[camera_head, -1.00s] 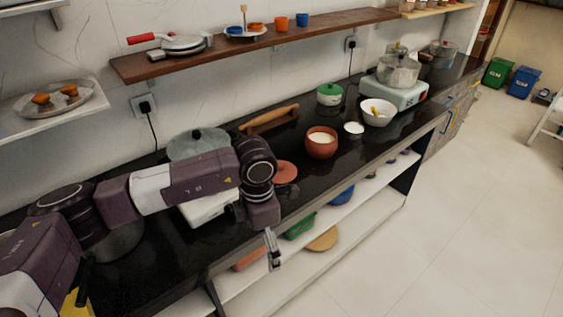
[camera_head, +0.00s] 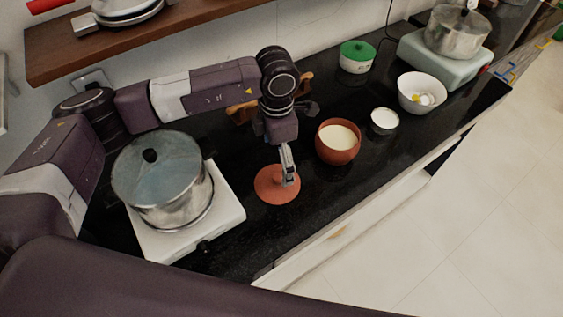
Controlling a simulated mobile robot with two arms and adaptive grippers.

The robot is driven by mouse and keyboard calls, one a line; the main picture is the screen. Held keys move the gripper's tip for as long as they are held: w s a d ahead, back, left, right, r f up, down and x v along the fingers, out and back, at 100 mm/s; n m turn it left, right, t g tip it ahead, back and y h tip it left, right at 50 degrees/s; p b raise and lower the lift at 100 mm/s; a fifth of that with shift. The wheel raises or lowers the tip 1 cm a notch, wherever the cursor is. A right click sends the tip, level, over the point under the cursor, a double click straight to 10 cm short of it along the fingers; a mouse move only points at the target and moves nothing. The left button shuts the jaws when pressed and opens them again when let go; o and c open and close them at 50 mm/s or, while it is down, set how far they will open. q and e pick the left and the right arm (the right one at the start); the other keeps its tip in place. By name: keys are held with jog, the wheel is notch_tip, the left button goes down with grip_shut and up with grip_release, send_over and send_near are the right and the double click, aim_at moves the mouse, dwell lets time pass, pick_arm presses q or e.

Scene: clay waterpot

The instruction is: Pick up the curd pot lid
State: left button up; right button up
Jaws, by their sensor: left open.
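The curd pot lid (camera_head: 270,193) is a flat, round terracotta disc lying on the black counter, with a small knob near its middle. My left gripper (camera_head: 287,179) points down right over the lid, its fingertips at the knob. The fingers are open; whether they touch the knob cannot be told. The fingers partly hide the knob. The curd pot (camera_head: 337,146), a round terracotta pot filled with white curd, stands uncovered just right of the gripper. My right gripper is not in view.
A steel pot with a glass lid (camera_head: 158,180) stands on a white stove (camera_head: 228,207) at left. A small white bowl (camera_head: 384,121), a white bowl (camera_head: 421,92) and a green-lidded pot (camera_head: 357,57) stand at right. A wooden rolling pin (camera_head: 243,112) lies behind my arm.

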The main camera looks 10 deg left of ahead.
aim_at(277, 177)
pick_arm(q)
jog(key=shift+s+f+p, duration=0.65)
jog(key=shift+s+f, duration=0.35)
jog(key=shift+f, duration=0.1)
jog(key=f, duration=0.1)
jog(key=f+p, duration=0.1)
jog(key=f, duration=0.2)
jog(key=shift+w+f+p, duration=0.1)
jog(key=shift+w+p, duration=0.2)
jog(key=shift+f, duration=0.35)
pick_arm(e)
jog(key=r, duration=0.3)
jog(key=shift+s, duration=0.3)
